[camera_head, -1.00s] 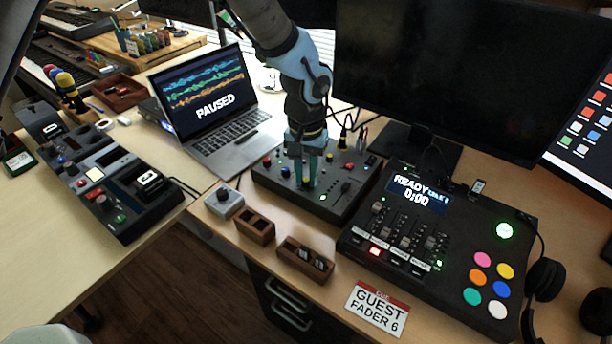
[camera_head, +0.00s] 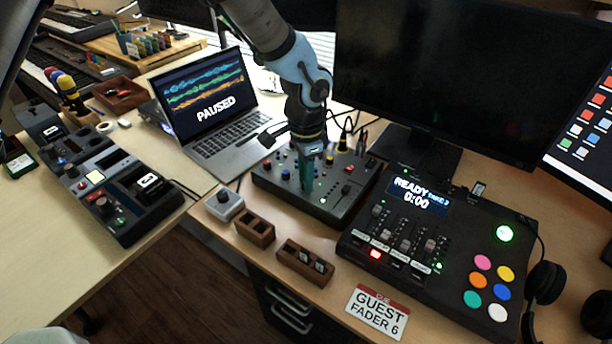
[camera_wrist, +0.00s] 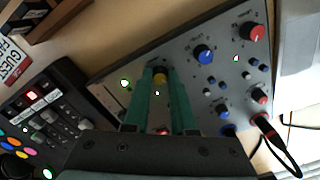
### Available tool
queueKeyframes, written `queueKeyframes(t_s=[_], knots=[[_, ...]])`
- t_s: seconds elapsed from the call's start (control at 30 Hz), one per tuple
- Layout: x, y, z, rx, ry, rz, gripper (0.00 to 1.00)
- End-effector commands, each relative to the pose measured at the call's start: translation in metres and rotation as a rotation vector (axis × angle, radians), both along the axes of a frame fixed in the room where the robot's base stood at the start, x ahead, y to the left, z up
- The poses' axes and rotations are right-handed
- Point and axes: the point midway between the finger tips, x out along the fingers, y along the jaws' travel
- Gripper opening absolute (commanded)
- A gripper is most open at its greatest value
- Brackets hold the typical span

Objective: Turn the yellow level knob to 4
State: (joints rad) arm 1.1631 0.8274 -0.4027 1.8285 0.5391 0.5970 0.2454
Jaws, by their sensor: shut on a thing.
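The yellow level knob (camera_wrist: 160,77) shows in the wrist view between the green fingertips of my gripper (camera_wrist: 161,84). The fingers are shut on it. The knob sits on the dark grey mixer panel (camera_wrist: 205,88). In the head view my gripper (camera_head: 306,188) reaches down onto the mixer (camera_head: 340,205), and its fingers hide the knob. The scale around the knob and its pointer are too small or covered to read.
Blue knobs (camera_wrist: 204,54) and red knobs (camera_wrist: 251,32) stand near my fingers on the panel. A plugged cable (camera_wrist: 270,135) rises at the panel's edge. The laptop (camera_head: 215,105), fader console (camera_head: 440,250) and large monitor (camera_head: 430,80) surround the mixer.

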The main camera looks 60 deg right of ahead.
Motion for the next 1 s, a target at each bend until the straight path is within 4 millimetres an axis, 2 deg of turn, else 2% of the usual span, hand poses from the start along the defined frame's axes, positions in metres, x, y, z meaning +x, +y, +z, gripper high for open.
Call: queueKeyframes(t_s=[0.3,0.83,0.87,1.0], knots=[[0.0004,-0.0019,0.0017,-0.005,0.0,-0.111,0.0],[0.0,-0.0022,0.0016,-0.006,-0.001,-0.131,0.0],[0.0,-0.0022,0.0016,-0.006,-0.001,-0.131,0.28],[0.0,-0.0015,0.0012,-0.004,-0.001,-0.131,0.43]])
